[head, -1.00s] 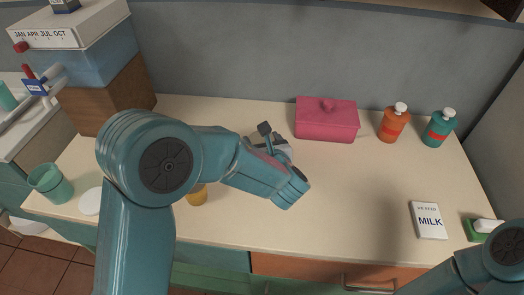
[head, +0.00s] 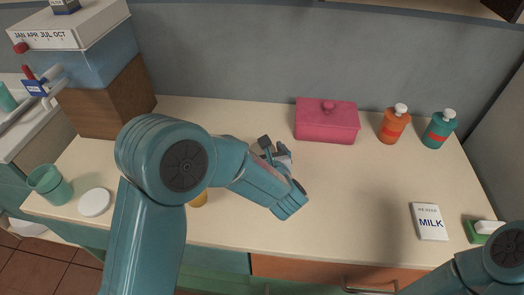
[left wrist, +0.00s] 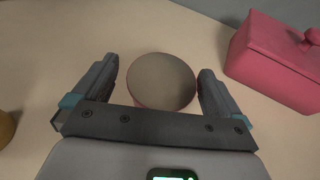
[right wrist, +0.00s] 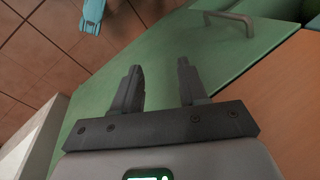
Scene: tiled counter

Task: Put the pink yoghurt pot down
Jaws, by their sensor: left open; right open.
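The pink yoghurt pot (left wrist: 162,82) shows in the left wrist view as a round, grey-brown top with a pink rim. It stands on the counter between the two spread fingers of my left gripper (left wrist: 158,68), with a gap on each side. In the head view my left gripper (head: 273,148) is over the middle of the counter, and my arm and gripper hide the pot. My right gripper (right wrist: 160,68) is open and empty in the right wrist view, above the green cabinet front.
A pink lidded box (head: 326,122) stands close to the right of my left gripper. Orange (head: 394,125) and teal (head: 439,130) bottles stand behind, a milk note (head: 430,222) at right. A white disc (head: 95,202) and green cup (head: 48,184) are at left.

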